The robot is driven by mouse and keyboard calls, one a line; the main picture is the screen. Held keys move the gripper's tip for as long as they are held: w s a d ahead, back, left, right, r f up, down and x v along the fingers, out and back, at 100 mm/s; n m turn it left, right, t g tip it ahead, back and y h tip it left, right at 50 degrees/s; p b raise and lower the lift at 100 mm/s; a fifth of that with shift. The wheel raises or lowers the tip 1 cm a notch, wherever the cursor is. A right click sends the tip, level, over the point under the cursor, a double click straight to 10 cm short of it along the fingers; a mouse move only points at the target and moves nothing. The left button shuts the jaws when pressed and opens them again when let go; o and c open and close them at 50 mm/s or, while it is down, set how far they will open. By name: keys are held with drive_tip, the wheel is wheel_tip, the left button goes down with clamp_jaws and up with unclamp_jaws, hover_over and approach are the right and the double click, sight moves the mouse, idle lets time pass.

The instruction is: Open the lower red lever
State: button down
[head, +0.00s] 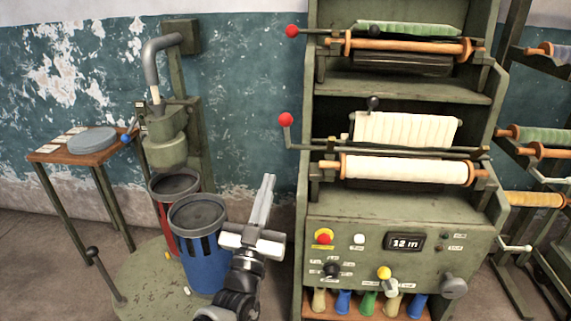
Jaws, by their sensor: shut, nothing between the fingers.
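The lower red lever (286,121) is a red ball on a short grey rod at the left side of the green machine. Its rod stands up from a horizontal bar below the cream cloth. An upper red-knobbed lever (292,31) sticks out to the left near the top shelf. My gripper (268,181) is shut and empty, its fingers pointing up. In the picture it is below and a little left of the lower red lever, apart from it.
The control panel (450,225) with knobs is right of my gripper. A small table (100,157) is at the far left.

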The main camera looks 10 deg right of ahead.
sight(282, 122)
drive_tip(key=x, duration=1.4)
drive_tip(key=r+p, duration=0.1)
drive_tip(key=r+g+p, duration=0.1)
drive_tip(key=p, duration=0.1)
drive_tip(key=shift+w+d, duration=0.2)
drive_tip(key=shift+w, duration=0.2)
drive_tip(key=shift+w+d+r+g+y+p, duration=0.1)
drive_tip(key=shift+w+r+g+y+p, duration=0.25)
drive_tip(key=shift+p, duration=0.85)
drive_tip(key=shift+w+f, duration=0.1)
drive_tip(key=shift+f, duration=0.05)
